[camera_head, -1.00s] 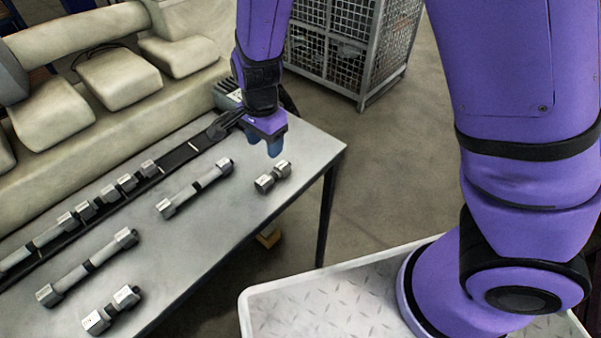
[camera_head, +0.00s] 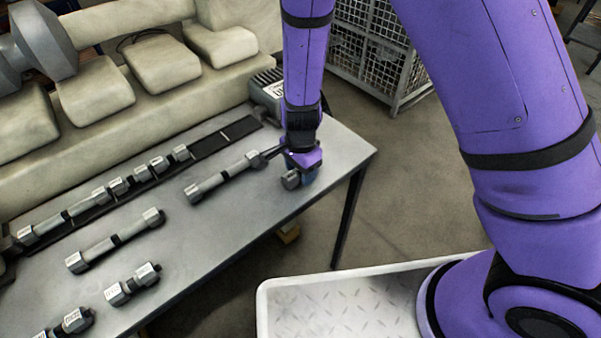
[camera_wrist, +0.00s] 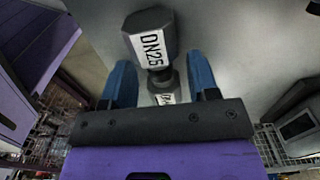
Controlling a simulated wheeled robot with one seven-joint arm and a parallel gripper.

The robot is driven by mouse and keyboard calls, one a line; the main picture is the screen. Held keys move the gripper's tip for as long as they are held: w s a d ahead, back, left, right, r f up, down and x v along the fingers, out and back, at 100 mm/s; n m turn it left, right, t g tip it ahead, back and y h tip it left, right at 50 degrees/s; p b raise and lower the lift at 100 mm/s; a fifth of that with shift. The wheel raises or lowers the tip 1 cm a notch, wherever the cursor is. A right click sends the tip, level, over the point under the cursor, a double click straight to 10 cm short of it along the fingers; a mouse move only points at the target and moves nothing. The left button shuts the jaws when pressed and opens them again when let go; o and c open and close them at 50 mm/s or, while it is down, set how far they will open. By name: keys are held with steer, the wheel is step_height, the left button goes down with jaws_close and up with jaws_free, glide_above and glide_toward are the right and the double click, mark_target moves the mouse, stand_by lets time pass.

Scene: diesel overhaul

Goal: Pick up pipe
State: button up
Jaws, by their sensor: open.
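A short grey pipe piece (camera_head: 291,181) with hex ends lies near the right end of the grey table (camera_head: 240,213). In the wrist view my gripper (camera_wrist: 160,85) is open, with one blue finger on each side of the pipe's middle. I cannot tell whether the fingers touch it.
Several other pipes lie on the table, including a long one (camera_head: 224,178) just left of my gripper, another (camera_head: 115,240) and a short one (camera_head: 132,284). A black strip (camera_head: 219,139) holding pipes runs along the back. A white tray (camera_head: 345,287) is in front.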

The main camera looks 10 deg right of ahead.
steer(key=shift+f, duration=0.45)
steer(key=c, duration=0.9)
steer(key=shift+r, duration=0.15)
